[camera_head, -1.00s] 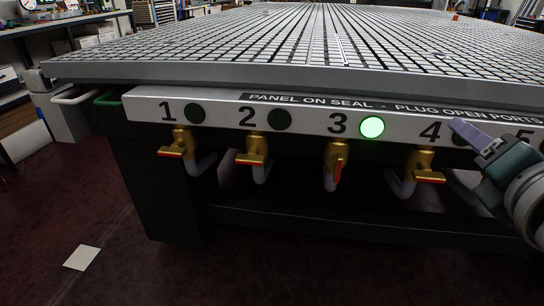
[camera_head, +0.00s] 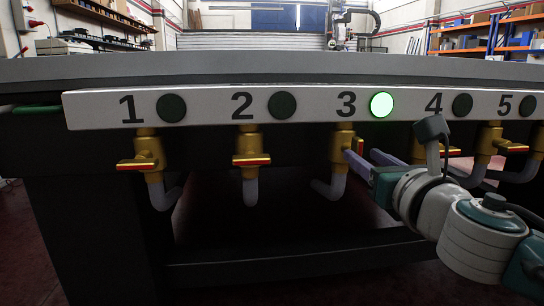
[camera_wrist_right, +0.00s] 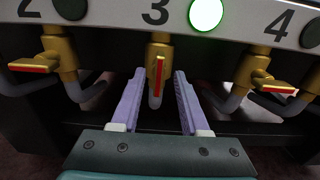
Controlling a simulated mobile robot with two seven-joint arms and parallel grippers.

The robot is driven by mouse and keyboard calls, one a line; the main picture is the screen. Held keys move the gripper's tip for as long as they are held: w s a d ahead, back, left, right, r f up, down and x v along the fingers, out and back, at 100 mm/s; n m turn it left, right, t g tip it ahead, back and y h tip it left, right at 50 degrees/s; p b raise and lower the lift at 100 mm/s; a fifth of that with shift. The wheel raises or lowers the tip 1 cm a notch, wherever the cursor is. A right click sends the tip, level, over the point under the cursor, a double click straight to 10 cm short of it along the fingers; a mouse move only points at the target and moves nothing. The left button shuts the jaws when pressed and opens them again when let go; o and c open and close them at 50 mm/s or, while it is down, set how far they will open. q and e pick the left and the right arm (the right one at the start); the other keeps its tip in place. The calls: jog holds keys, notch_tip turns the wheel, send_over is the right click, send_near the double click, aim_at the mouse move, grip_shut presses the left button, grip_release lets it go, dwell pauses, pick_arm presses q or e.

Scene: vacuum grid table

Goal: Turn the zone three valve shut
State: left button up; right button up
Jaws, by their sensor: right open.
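The zone three valve (camera_head: 340,146) is brass, under the number 3 on the white panel. Its red-edged handle (camera_wrist_right: 159,76) points out and down along the pipe, unlike the sideways handles of valves 1 and 2. The round lamp (camera_head: 382,105) beside the 3 glows green. My right gripper (camera_head: 362,157) is open in front of this valve. In the right wrist view, its two lilac fingers (camera_wrist_right: 159,74) lie left and right of the handle, with gaps on both sides. I cannot tell how far the handle reaches between them. My left gripper is not in view.
Zone two's valve (camera_head: 250,150) is left of valve three. Zone four's valve (camera_wrist_right: 257,74) is close on the right, with its handle sideways. The table edge (camera_head: 220,68) and numbered panel (camera_head: 210,107) overhang the valves. Grey hoses bend below; a dark crossbar (camera_head: 270,265) runs lower.

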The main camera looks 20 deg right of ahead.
aim_at(360, 154)
jog(key=shift+b+x, duration=0.5)
jog(key=shift+x, duration=1.4)
grip_shut()
